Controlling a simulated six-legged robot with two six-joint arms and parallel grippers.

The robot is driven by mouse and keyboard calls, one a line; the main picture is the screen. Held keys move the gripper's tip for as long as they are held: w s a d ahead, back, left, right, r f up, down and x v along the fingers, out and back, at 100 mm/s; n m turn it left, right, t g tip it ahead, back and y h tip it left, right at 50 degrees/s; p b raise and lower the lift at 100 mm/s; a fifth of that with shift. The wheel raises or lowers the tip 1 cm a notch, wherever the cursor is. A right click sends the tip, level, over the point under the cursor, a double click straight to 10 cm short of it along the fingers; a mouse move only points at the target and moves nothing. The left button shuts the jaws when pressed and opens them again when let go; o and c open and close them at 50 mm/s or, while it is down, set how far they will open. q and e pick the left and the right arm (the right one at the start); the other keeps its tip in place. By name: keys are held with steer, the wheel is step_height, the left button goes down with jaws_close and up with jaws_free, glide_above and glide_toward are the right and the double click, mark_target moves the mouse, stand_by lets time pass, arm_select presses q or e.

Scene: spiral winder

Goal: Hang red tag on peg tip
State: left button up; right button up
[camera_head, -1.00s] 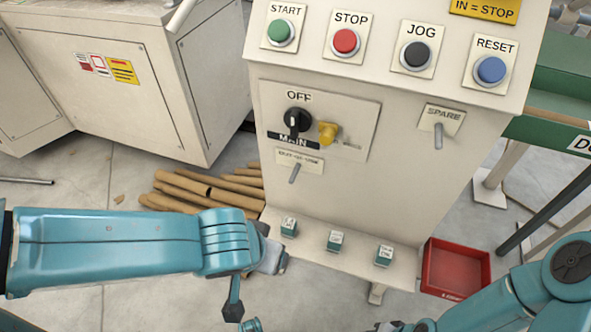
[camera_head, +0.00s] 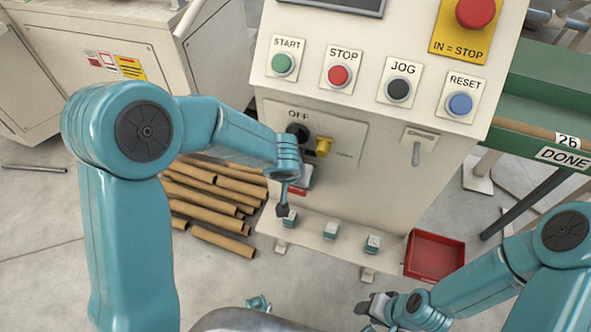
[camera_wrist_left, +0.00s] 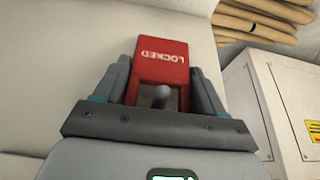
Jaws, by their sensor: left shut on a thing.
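My left gripper (camera_wrist_left: 160,92) is shut on the red tag (camera_wrist_left: 162,62), which reads LOCKED upside down in the left wrist view. A grey rounded peg tip (camera_wrist_left: 161,97) shows inside the tag's opening between the fingers. I cannot tell whether it passes through the opening or lies behind it. In the head view the left gripper (camera_head: 302,178) is at the cabinet front below the main switch, with a bit of the red tag (camera_head: 296,192) showing under it. The peg there is hidden by the gripper. My right gripper (camera_head: 376,305) is low at the right; its jaws are unclear.
A second peg (camera_head: 416,152) stands bare at the right. The black switch (camera_head: 297,132) and yellow piece (camera_head: 323,146) are just above my left gripper. Small teal-and-white blocks (camera_head: 331,230) sit on the lower ledge. A red bin (camera_head: 435,256) is on the floor.

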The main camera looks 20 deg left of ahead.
arm_select(q)
steer(key=shift+w+r, duration=0.1)
steer(key=shift+w, duration=0.05)
steer(key=shift+f+b, duration=0.3)
steer(key=shift+b, duration=0.2)
steer(key=o, duration=1)
steer(key=shift+r, duration=0.1)
steer(key=shift+o, duration=0.2)
